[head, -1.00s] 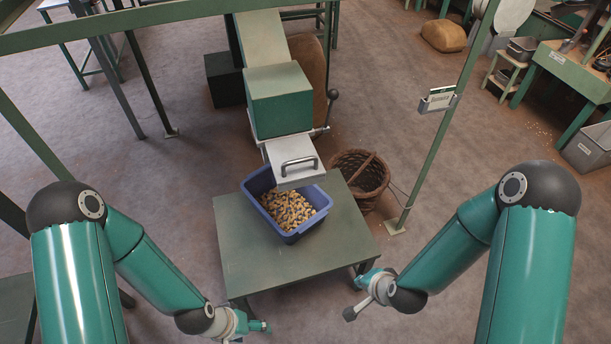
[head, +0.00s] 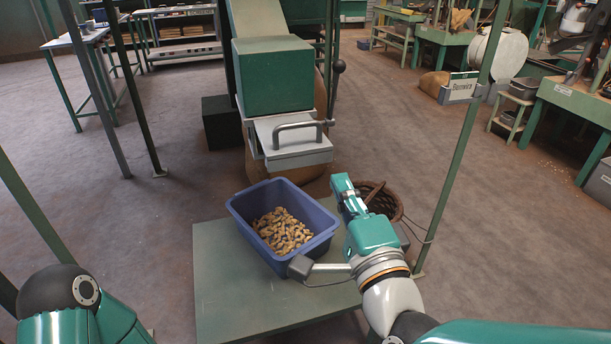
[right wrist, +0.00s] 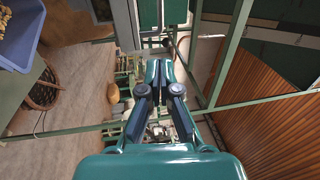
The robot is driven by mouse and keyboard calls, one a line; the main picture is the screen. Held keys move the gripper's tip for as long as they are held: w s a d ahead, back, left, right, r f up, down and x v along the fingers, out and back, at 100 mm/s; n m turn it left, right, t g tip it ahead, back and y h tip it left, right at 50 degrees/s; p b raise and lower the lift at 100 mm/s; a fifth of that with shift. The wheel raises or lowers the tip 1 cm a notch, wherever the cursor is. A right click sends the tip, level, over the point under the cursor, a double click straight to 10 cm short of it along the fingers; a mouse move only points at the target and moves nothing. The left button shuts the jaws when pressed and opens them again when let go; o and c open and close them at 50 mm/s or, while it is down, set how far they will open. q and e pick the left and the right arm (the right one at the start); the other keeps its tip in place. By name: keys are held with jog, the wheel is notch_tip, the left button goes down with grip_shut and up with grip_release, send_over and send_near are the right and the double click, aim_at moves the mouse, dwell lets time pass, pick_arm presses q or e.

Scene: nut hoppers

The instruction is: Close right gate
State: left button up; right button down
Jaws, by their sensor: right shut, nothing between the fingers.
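A hopper with a green box (head: 287,77) stands behind the table. Below the box is a pale metal plate (head: 290,155) with a grey bar handle (head: 298,126). A lever with a dark ball knob (head: 338,66) rises at its right side. I cannot tell how far the gate is open. A blue bin (head: 240,208) with nuts (head: 282,231) sits on the table below. My right gripper (head: 340,184) is shut and empty, right of the bin and below the lever, apart from handle and knob. Its closed fingers also show in the right wrist view (right wrist: 159,66). My left gripper is out of view.
The green table (head: 222,290) is bare around the bin. A wicker basket (head: 387,203) stands partly hidden behind my right gripper. Another post (head: 135,90) stands at left.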

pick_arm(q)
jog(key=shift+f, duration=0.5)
pick_arm(e)
jog(key=y, duration=0.1)
send_near(305, 138)
jog(key=shift+n, duration=0.3)
jog(key=w+a+r, duration=0.2)
jog(key=r, duration=0.1)
jog(key=w+r, duration=0.1)
jog(key=r, duration=0.1)
jog(key=shift+w+a+r, duration=0.1)
jog(key=shift+w+a, duration=0.2)
jog(key=shift+a, duration=0.1)
